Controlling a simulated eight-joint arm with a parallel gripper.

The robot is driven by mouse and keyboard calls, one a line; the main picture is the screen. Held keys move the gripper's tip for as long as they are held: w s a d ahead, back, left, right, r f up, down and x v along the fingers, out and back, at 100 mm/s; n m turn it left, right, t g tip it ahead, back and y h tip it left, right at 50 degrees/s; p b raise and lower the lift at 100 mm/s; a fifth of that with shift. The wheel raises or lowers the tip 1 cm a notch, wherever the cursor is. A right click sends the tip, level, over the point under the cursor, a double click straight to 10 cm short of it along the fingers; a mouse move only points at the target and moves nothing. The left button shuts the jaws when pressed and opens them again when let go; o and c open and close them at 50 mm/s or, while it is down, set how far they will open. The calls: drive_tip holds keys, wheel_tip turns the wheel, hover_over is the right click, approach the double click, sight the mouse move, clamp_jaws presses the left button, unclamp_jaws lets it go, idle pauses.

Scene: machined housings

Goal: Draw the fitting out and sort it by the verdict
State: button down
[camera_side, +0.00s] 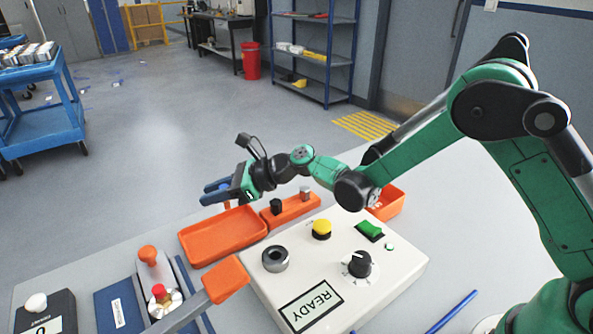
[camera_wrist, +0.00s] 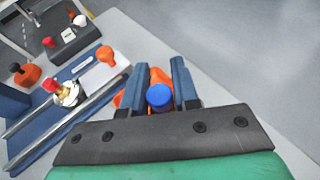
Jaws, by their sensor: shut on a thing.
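My gripper (camera_side: 214,192) is at the left end of my arm, raised above the orange tray (camera_side: 188,240). In the wrist view my gripper (camera_wrist: 160,82) has its two blue fingers either side of a blue-topped round piece (camera_wrist: 159,97), and it is shut on that piece. A brass fitting with a red top (camera_side: 159,293) sits in a grey fixture beside an orange knob (camera_side: 148,254); the red top also shows in the wrist view (camera_wrist: 51,85). The white control box (camera_side: 405,262) carries a panel (camera_side: 311,306) reading READY.
An orange holder (camera_side: 290,211) with a black and a grey piece stands behind the box. An orange bin (camera_side: 388,206) is to its right. The box has a yellow button (camera_side: 321,228), green switch (camera_side: 369,230), black knob (camera_side: 359,264) and grey ring (camera_side: 275,258). An orange paddle (camera_side: 226,279) juts in front.

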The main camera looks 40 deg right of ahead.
drive_tip(key=shift+f, duration=0.55)
drive_tip(key=c, duration=0.6)
unclamp_jaws()
drive_tip(key=v, duration=0.5)
drive_tip(key=shift+s+d+r, duration=0.15)
drive_tip(key=shift+s+d, duration=0.05)
drive_tip(key=shift+d, duration=0.05)
